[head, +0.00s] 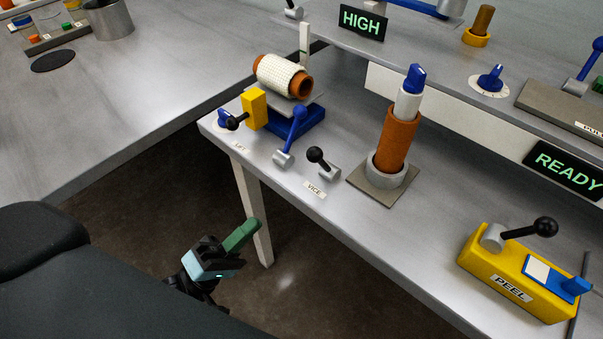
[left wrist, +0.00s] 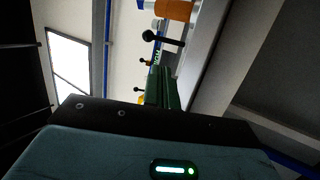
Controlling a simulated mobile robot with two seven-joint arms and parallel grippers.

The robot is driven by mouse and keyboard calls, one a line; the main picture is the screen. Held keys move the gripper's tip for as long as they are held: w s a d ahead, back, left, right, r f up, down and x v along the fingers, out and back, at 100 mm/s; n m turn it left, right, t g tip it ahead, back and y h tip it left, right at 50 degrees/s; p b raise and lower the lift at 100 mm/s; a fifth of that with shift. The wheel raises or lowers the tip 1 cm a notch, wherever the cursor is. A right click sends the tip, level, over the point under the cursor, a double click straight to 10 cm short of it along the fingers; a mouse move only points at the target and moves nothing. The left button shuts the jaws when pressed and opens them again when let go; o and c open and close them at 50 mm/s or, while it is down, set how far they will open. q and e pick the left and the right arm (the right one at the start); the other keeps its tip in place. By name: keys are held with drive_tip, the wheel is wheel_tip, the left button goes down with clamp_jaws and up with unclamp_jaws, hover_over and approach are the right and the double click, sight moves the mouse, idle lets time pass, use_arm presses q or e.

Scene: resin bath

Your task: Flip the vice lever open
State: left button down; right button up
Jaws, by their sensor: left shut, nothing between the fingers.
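The vice lever (head: 322,161) has a black ball knob and a silver pivot, above the VICE label (head: 314,189) at the bench's front edge. Its knob tilts up and to the left. My left gripper (head: 255,224), with green fingers, is shut and empty. It appears below the lever in the head view, in front of the bench and apart from it. In the left wrist view the green fingers (left wrist: 162,82) point towards several black-knobbed levers; I cannot tell which is the vice lever. My right gripper is out of view.
A blue lever (head: 298,125) and a yellow block (head: 254,108) stand left of the vice lever, before a wrapped orange roll (head: 274,74). An orange cylinder (head: 399,138) stands to its right. The yellow PEEL box (head: 486,272) is farther right. The bench edge overhangs open floor.

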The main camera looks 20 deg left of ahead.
use_arm(q)
drive_tip(key=p, duration=0.3)
approach(322, 162)
drive_tip(key=x, duration=0.5)
drive_tip(key=shift+w+a+r, duration=0.1)
drive_tip(key=shift+a, duration=0.15)
drive_tip(key=shift+w+d+r, duration=0.2)
drive_tip(key=shift+w+d, duration=0.1)
drive_tip(key=shift+w, duration=0.2)
drive_tip(key=shift+p, duration=0.3)
